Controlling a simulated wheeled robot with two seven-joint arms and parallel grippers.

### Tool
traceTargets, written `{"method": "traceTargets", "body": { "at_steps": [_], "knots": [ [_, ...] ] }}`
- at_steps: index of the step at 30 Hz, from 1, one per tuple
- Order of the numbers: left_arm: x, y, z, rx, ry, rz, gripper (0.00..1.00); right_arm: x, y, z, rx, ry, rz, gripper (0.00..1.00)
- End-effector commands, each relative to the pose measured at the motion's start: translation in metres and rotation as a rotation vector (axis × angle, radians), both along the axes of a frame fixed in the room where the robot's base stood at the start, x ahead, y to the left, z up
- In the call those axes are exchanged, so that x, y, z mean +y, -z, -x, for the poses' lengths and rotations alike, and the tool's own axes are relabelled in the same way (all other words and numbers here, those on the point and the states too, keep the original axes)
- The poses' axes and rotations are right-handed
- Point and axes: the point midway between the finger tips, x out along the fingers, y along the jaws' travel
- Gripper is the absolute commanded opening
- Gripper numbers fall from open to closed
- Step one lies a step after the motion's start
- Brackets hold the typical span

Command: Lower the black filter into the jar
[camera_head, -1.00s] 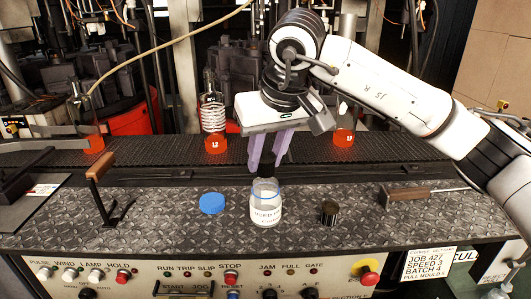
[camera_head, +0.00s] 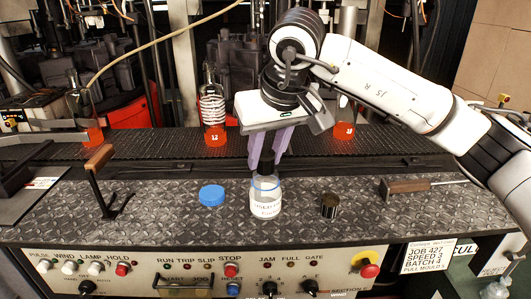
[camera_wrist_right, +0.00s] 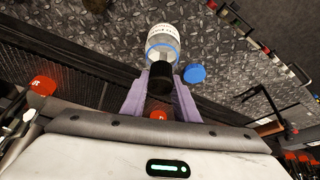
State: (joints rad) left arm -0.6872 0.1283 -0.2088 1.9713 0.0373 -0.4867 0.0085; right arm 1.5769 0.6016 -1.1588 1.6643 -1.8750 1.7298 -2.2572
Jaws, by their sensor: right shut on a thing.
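A clear glass jar (camera_head: 266,205) with a white label and a blue ring near its mouth stands upright on the dark patterned plate. My right gripper (camera_head: 267,157) points down over the jar, its purple fingers shut on the black filter (camera_head: 265,169). The filter is at the jar's mouth; I cannot tell whether its lower end is inside. In the right wrist view the black filter (camera_wrist_right: 160,76) sits between the fingers (camera_wrist_right: 160,88), in line with the jar (camera_wrist_right: 163,42). My left gripper is not in view.
A blue lid (camera_head: 212,195) lies left of the jar, and a dark metal cup (camera_head: 329,205) stands to its right. A wooden-handled tool (camera_head: 410,187) lies farther right. A lever (camera_head: 100,175) rises at left. Orange-bottomed bottles (camera_head: 214,110) stand on the belt behind.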

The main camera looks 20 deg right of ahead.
Motion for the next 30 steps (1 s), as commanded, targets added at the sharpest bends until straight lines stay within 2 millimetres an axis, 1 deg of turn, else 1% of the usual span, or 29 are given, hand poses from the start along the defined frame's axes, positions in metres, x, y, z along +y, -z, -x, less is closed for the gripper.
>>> {"method": "traceTargets", "body": {
  "at_steps": [14,30],
  "knots": [
    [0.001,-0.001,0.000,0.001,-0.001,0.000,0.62,0.000,0.000,0.000,-0.001,0.000,0.000,0.01],
    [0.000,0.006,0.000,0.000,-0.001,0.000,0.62,0.000,0.011,0.000,0.000,0.000,0.001,0.01]
  ]
}}
